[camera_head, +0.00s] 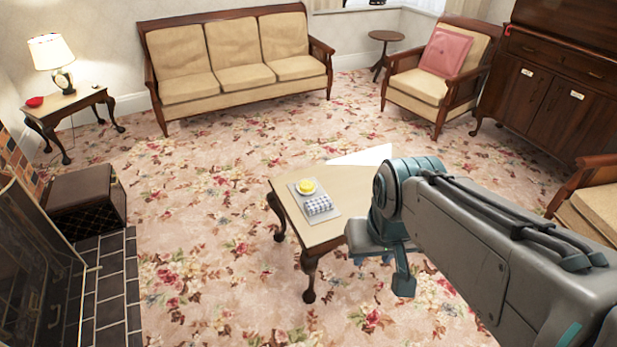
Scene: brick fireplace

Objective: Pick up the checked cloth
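One finger points down; the spacing of the fingers is hard to make out. My arm hides the right part of the table.
A sofa (235,75) stands at the back, an armchair (432,85) with a pink cushion at back right. A dark box-like stool (85,195) and the tiled hearth (112,285) are at left. Flowered carpet is clear left of the table and between table and sofa.

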